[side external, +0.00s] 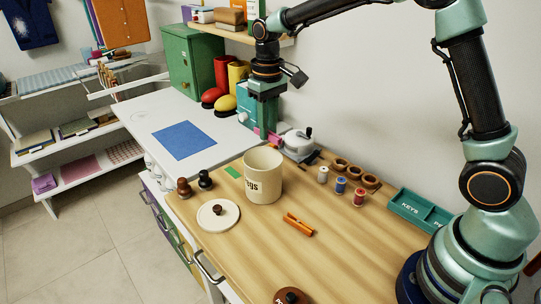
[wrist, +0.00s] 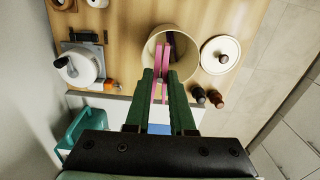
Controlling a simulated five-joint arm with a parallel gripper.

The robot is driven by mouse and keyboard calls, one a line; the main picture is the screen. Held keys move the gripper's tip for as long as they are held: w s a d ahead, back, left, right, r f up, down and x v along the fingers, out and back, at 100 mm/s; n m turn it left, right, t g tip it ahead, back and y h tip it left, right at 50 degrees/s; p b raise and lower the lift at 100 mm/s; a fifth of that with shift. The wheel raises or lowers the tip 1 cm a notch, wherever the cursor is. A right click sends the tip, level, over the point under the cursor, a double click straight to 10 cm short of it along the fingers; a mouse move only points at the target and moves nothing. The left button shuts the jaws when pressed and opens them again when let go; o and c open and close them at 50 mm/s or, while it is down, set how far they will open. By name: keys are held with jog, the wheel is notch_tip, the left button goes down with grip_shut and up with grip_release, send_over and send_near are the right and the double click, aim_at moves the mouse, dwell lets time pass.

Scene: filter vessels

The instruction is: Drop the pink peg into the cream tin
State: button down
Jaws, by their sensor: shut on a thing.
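The cream tin (side external: 263,182) stands upright and open on the wooden worktop, with dark letters on its side. In the wrist view the tin (wrist: 150,70) lies beyond my fingertips, and something dark shows inside it. My gripper (side external: 266,130) is behind the tin and higher than its rim in the side view. In the wrist view my gripper (wrist: 161,78) is shut on the pink peg (wrist: 165,56). The peg sticks out past the fingertips and overlaps the tin's mouth in the picture. The peg (side external: 273,138) shows only partly in the side view.
A round cream lid (side external: 207,222) lies left of the tin, near dark and brown turned pieces (side external: 184,187). An orange peg (side external: 298,224) lies in front.

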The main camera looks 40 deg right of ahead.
aim_at(269, 132)
jog(key=shift+f, duration=2.4)
jog(key=c, duration=0.7)
grip_release()
jog(key=shift+r, duration=0.1)
notch_tip(269, 132, up, 11)
jog(key=shift+f, duration=0.15)
jog(key=shift+r, duration=0.65)
